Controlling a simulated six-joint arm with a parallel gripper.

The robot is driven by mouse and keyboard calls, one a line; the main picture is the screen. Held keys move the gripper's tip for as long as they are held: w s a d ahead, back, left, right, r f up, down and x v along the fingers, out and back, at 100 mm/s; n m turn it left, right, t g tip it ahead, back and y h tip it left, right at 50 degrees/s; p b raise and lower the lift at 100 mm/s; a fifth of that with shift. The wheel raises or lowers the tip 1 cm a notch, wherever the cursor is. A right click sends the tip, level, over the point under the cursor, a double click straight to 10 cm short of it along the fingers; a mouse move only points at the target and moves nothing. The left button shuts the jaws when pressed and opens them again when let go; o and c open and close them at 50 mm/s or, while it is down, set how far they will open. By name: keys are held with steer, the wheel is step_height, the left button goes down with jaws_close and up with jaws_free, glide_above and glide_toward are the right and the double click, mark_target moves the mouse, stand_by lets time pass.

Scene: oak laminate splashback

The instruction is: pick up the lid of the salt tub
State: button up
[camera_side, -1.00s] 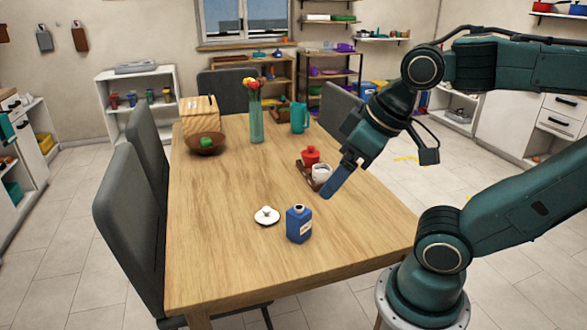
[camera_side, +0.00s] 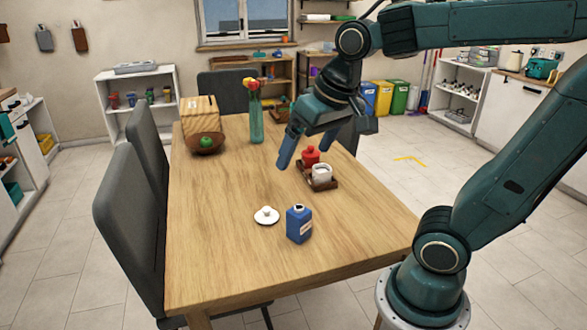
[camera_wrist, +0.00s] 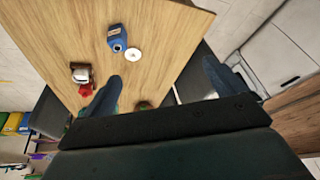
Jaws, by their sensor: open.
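A round white lid (camera_side: 266,216) with a small knob lies flat on the wooden table, left of a blue bottle. It also shows in the wrist view (camera_wrist: 133,54), beyond and between my fingers. An uncovered white tub (camera_side: 321,174), which looks like the salt tub, stands in a dark tray (camera_side: 331,186). A red lidded pot (camera_side: 310,155) stands behind it in the tray. My gripper (camera_side: 304,157) is open and empty, above the table by the tray, with its fingers spread and pointing down. It is apart from the lid.
The blue bottle (camera_side: 299,224) stands close to the lid on its right. A glass vase with flowers (camera_side: 256,120), a brown bowl (camera_side: 205,146) and a wooden box (camera_side: 201,115) are at the back. The table's left and front areas are clear.

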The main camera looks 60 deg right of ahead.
steer(key=w+d+f+m+g, duration=0.15)
steer(key=w+d+m, duration=0.25)
steer(key=w, duration=0.4)
steer(key=m+g, duration=0.3)
steer(key=m, duration=0.6)
glide_above(266, 209)
step_height(266, 209, down, 21)
steer(key=shift+s+f, duration=0.1)
steer(key=shift+f, duration=4.05)
steer(key=shift+f, duration=2.6)
steer(key=c, duration=1.1)
